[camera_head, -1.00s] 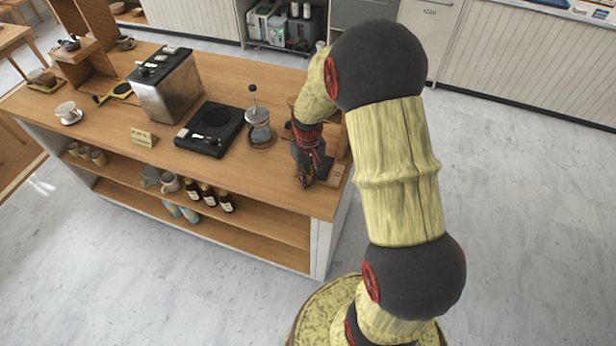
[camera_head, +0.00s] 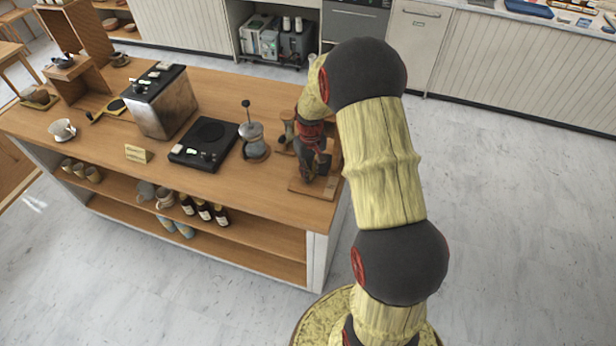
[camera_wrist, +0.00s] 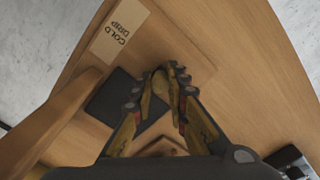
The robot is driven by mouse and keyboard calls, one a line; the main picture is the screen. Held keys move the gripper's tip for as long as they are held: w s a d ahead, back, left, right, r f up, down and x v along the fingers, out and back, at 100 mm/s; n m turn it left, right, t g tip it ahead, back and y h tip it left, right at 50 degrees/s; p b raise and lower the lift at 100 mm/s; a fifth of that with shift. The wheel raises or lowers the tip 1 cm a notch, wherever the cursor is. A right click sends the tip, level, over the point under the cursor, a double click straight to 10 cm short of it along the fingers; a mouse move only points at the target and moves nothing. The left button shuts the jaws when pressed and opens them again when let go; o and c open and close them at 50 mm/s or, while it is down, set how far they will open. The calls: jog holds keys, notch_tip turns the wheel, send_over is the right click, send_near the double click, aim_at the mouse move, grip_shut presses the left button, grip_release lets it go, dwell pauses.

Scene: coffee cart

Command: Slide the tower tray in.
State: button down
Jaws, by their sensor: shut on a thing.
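The tower tray (camera_head: 298,190) looks like a flat, thin wooden board on the counter, near its right front corner. In the wrist view the tray (camera_wrist: 190,48) lies around and beyond my fingertips, its edges faint against similar wood. My gripper (camera_head: 316,172) points down over the tray; in the wrist view my gripper's fingertips (camera_wrist: 174,76) are close together. A small tan piece (camera_wrist: 160,86) shows between the fingers and looks like part of the tray. The wooden tower (camera_head: 288,130) stands behind my gripper, mostly hidden by my arm.
A "COLD DRIP" label (camera_wrist: 119,32) lies beside the tray. A dark square pad (camera_wrist: 112,101) and a wooden upright (camera_wrist: 48,122) are close to my fingers. Left of my gripper stand a glass-and-metal press (camera_head: 252,140) and a black hot plate (camera_head: 204,145). The counter edge is near.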

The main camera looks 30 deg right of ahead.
jog(key=c, duration=1.8)
grip_release()
jog(key=shift+o, duration=0.3)
notch_tip(320, 180, up, 12)
